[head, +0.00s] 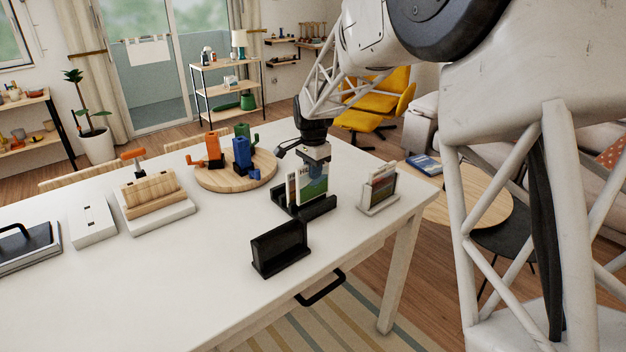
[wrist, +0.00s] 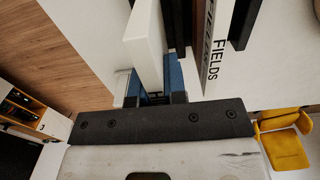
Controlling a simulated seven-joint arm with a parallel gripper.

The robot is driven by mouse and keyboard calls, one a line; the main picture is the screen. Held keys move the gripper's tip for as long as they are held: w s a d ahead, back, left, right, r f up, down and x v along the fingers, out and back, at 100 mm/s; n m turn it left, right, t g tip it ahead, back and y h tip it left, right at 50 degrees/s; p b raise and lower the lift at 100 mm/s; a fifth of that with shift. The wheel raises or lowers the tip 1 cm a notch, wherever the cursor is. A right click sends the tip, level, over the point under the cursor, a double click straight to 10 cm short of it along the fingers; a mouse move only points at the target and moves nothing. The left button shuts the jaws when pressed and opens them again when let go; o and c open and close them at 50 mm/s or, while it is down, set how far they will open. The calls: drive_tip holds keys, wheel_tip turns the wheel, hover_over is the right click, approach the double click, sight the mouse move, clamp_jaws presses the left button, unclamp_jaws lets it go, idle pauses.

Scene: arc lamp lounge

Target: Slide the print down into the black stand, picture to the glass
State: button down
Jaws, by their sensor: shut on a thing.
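My gripper (head: 316,160) points down over a black slotted rack (head: 318,208) and is shut on a print (head: 314,188) with a green picture and a pale top band. The print is upright, its lower edge at the rack; I cannot tell whether it is clear of the slot. In the wrist view a white slab (wrist: 147,45) lies between the blue fingers (wrist: 157,88), seen edge-on. Beside it is a face lettered FIELDS (wrist: 217,55). The black stand (head: 280,247) is upright and appears empty, nearer the camera and left of the rack. Its glass is not distinguishable.
A white stand (head: 378,208) holding a framed picture is right of the rack. A round wooden board (head: 208,181) with orange, blue and green pieces is behind left. A wooden block on a white base (head: 160,213) stands farther left. The table (head: 190,290) is clear at the front.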

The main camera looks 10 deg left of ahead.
drive_tip(key=shift+r, duration=3.05)
drive_tip(key=shift+s+a, duration=0.1)
drive_tip(key=shift+s, duration=0.05)
drive_tip(key=shift+s+a+r, duration=0.25)
drive_tip(key=shift+s, duration=0.25)
drive_tip(key=s+a+r, duration=0.2)
drive_tip(key=s, duration=0.7)
drive_tip(key=s+a+r, duration=0.3)
drive_tip(key=s, duration=0.7)
drive_tip(key=shift+s+a, duration=0.2)
drive_tip(key=shift+s, duration=0.1)
drive_tip(key=shift+r, duration=0.1)
drive_tip(key=shift+f, duration=2.9)
drive_tip(key=shift+f, duration=1.6)
